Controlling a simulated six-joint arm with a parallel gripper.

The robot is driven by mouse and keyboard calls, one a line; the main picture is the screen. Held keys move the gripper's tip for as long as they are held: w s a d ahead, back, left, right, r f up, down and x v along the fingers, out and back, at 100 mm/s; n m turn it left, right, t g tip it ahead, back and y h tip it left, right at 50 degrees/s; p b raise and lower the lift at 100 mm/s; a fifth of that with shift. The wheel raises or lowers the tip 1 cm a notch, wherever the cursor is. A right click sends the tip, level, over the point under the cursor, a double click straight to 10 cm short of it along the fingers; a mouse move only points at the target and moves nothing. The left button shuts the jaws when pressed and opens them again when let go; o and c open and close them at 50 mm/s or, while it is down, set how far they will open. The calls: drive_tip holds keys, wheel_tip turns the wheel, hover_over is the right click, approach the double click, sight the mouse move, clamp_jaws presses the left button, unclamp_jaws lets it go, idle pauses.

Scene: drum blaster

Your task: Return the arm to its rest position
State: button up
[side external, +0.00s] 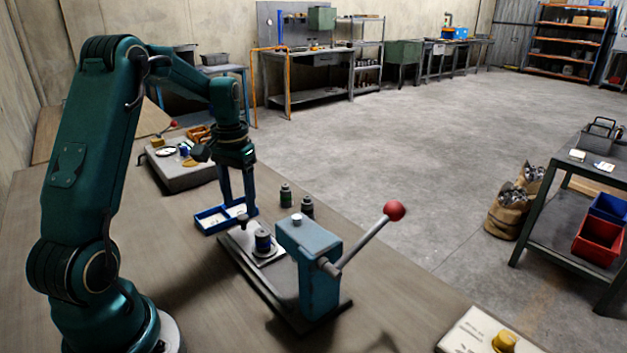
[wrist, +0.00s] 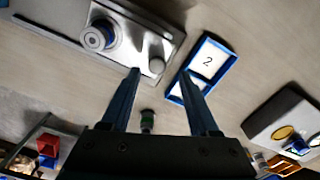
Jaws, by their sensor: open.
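My gripper (side external: 240,212) hangs pointing down above the table, between the blue tray and the press fixture. Its two fingers are apart with nothing held between the tips; they also show in the wrist view (wrist: 160,76). The arm is bent, reaching out over the bench. A small dark drum with a blue band (side external: 263,240) stands upright on the fixture plate (side external: 240,246); it shows from above in the wrist view (wrist: 98,36). The blue tray (wrist: 222,77) has white compartments, one marked 2.
The blue press (side external: 310,265) has a lever with a red ball (side external: 394,210) sticking out right. Two dark canisters (side external: 286,195) stand behind the fixture. A grey platform (side external: 180,172) with small parts lies far left. A yellow knob (side external: 504,341) sits front right.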

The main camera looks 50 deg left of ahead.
drive_tip(key=shift+r, duration=1.2)
drive_tip(key=shift+w+d+r, duration=0.1)
drive_tip(key=shift+w+d, duration=0.05)
drive_tip(key=s+d+r+m+t+y, duration=0.1)
drive_tip(key=s+d+r+m+t, duration=0.2)
drive_tip(key=d+r, duration=0.85)
drive_tip(key=s+d+f+m+t+h, duration=0.1)
drive_tip(key=s+d+f+t, duration=0.1)
drive_tip(key=s+d+f, duration=0.3)
drive_tip(key=s+d, duration=0.3)
drive_tip(key=d, duration=0.1)
drive_tip(key=shift+s+d+m+t, duration=0.15)
drive_tip(key=shift+s+m+t, duration=0.1)
drive_tip(key=shift+m+t, duration=0.05)
